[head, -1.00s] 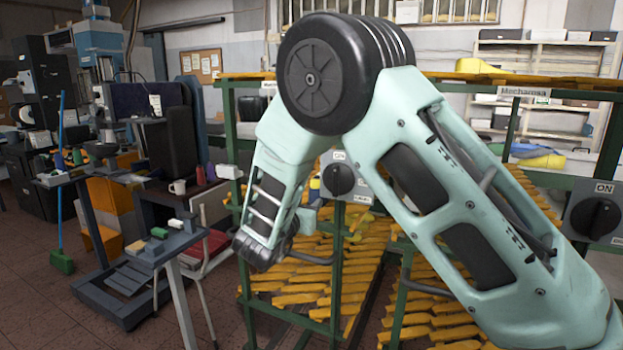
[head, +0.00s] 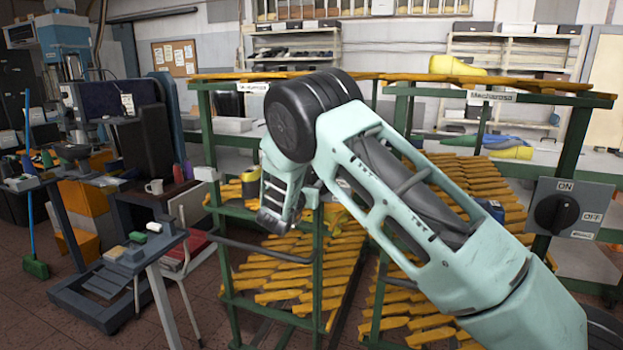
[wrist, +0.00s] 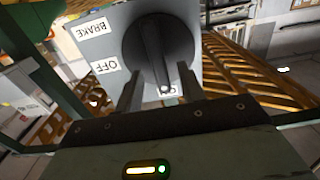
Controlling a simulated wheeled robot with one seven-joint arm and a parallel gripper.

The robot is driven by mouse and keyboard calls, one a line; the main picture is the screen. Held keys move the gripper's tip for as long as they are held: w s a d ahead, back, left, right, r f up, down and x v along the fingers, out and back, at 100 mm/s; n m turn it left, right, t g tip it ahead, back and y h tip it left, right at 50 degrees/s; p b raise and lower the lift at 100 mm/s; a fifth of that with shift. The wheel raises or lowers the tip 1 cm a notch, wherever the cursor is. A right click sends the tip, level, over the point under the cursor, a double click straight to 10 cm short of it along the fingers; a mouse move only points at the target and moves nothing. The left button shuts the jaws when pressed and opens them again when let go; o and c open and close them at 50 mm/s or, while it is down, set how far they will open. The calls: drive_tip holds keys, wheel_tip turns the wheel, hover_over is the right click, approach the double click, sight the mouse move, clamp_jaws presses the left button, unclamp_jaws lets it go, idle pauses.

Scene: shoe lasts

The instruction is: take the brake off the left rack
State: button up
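The left rack (head: 222,268) is a green frame with orange shoe lasts. In the wrist view its grey switch plate (wrist: 103,48) appears upside down, labelled BRAKE, OFF and ON. Its round black knob (wrist: 150,42) has a ridge with a white mark at the ON label. My gripper (wrist: 158,74) has its two fingers apart, one on each side of the ridge, close to the knob. Whether they touch it I cannot tell. In the head view my arm hides this knob and the gripper's fingers.
The right rack carries a similar switch plate (head: 590,216) with a black knob (head: 556,214). Open floor shows at the lower left.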

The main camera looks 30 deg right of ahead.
drive_tip(key=shift+x, duration=1)
clamp_jaws()
